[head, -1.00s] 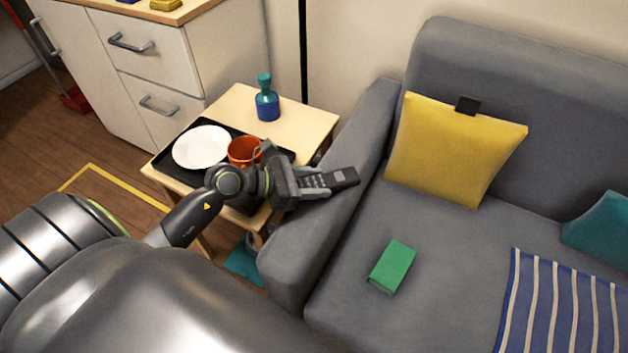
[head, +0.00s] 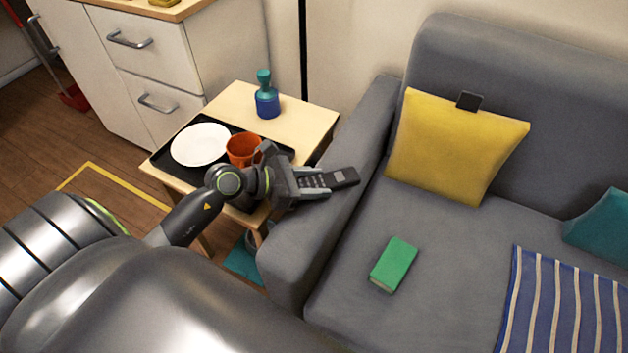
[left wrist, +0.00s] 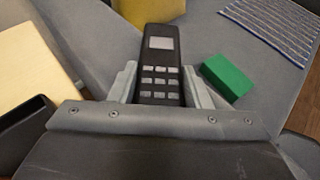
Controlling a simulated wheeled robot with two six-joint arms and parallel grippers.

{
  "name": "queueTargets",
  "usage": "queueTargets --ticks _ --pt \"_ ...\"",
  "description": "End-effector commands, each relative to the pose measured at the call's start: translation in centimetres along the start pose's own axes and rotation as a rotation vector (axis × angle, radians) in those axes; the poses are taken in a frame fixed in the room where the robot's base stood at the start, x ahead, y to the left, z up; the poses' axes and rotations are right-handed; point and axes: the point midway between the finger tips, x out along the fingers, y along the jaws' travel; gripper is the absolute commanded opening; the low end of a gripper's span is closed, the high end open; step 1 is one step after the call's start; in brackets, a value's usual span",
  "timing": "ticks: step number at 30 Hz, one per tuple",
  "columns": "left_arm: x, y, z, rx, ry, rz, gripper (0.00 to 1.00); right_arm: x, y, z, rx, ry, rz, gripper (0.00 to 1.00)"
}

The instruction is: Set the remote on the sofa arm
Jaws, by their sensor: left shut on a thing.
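The remote (head: 342,177) is black with grey keys and a light screen. My left gripper (head: 312,186) is shut on it, with one finger on each side. The remote also shows between the fingers in the left wrist view (left wrist: 160,60). In the head view, gripper and remote are over the grey sofa arm (head: 287,240). I cannot tell whether the remote touches the arm's top. My right gripper is not in view.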

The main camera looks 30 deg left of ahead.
Motion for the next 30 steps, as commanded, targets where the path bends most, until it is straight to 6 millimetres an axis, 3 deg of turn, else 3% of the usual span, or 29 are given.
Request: queueTargets --ticks 3,4,9,19,24,30 --pt "0.1 0.0 -0.3 0.000 -0.001 0.000 0.15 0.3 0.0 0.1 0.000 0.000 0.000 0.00" --pt "0.1 0.0 -0.2 0.000 -0.001 0.000 0.46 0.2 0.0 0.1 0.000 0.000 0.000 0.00" --pt "0.1 0.0 -0.2 -0.001 0.000 0.000 0.68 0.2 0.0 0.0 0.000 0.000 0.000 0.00" --pt "0.1 0.0 -0.2 -0.001 0.001 0.000 0.69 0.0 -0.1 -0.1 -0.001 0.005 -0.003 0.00" --pt "0.1 0.0 -0.2 -0.001 0.000 0.000 0.69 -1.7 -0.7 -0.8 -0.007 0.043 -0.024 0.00" --pt "-1.8 0.0 4.4 0.005 -0.001 0.000 0.69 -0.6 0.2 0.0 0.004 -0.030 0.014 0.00"
